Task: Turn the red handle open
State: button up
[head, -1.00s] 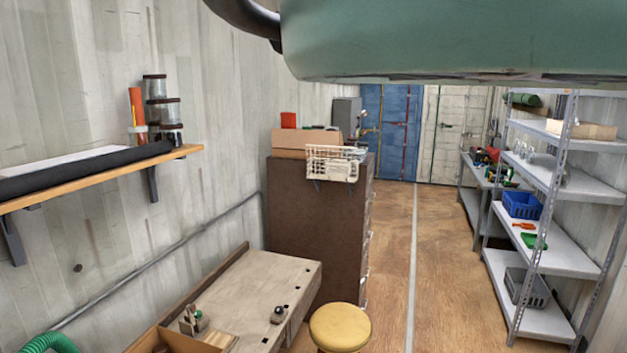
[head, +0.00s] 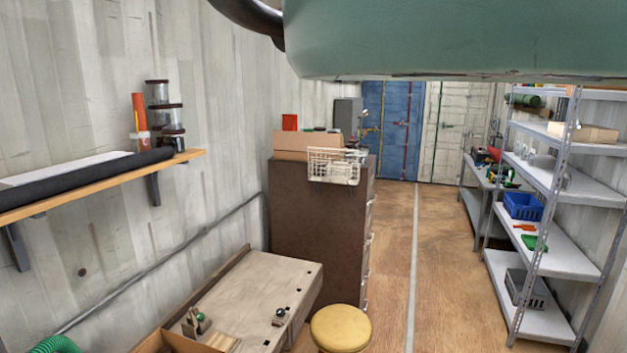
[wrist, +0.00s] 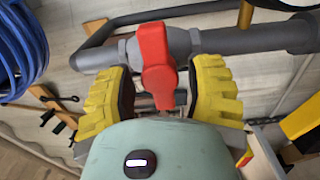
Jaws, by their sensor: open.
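The red handle (wrist: 156,62) is in the wrist view, on a grey pipe (wrist: 235,40) that runs across the top of that view. The handle lies across the pipe and points down the picture toward my gripper's palm. My gripper (wrist: 162,78) is open, with one yellow padded finger on each side of the handle. Small gaps show between the fingers and the handle, so I see no clear contact. The handle does not show in the head view, where a teal part of my arm covers the top.
In the wrist view, blue coiled hose (wrist: 22,50) hangs at the left. In the head view, a workbench (head: 262,290), a yellow stool (head: 341,328) and a brown cabinet (head: 315,215) stand at the left. Metal shelves (head: 545,245) line the right. The floor aisle (head: 400,260) is clear.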

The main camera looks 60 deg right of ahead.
jog(key=shift+o, duration=0.3)
jog(key=shift+d, duration=0.1)
grip_shut()
